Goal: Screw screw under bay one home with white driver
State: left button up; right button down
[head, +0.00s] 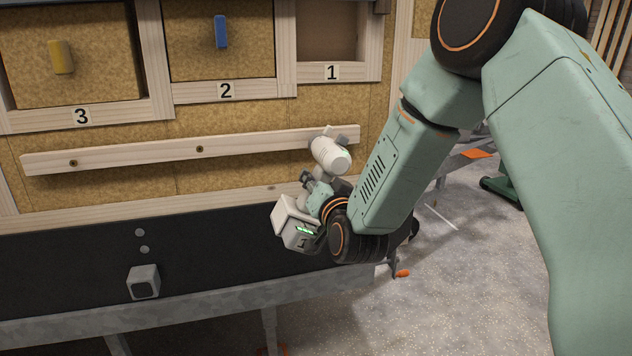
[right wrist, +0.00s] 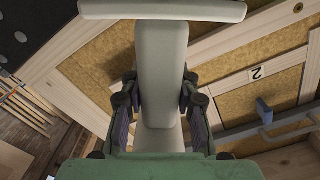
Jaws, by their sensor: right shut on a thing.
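My right gripper (head: 318,186) is shut around the handle of the white driver (head: 331,155). In the right wrist view the driver's handle (right wrist: 161,75) stands between the two fingers (right wrist: 160,112). The driver's head is up in front of the right end of the wooden rail (head: 240,145), below bay one (head: 331,40). Its boxy white base (head: 296,222) hangs lower, with a green light on it. The screw under bay one is hidden behind the driver. I cannot tell whether the bit touches it. My left gripper is not in view.
Two other screws show on the rail, under bay three (head: 73,163) and bay two (head: 199,149). Bay two holds a blue handle (head: 221,32), bay three a yellow one (head: 61,57). A dark bench top (head: 70,275) below carries a small grey box (head: 143,282).

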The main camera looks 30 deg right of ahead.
jog(key=shift+s+a+r, duration=0.1)
jog(key=shift+s, duration=0.3)
jog(key=shift+v, duration=1)
jog(key=shift+s+d+p, duration=0.25)
jog(key=shift+d+p, duration=0.25)
jog(key=shift+p, duration=0.1)
jog(key=s+d+p, duration=0.5)
jog(key=shift+p, duration=0.3)
jog(key=shift+w+a, duration=0.1)
jog(key=shift+w, duration=0.05)
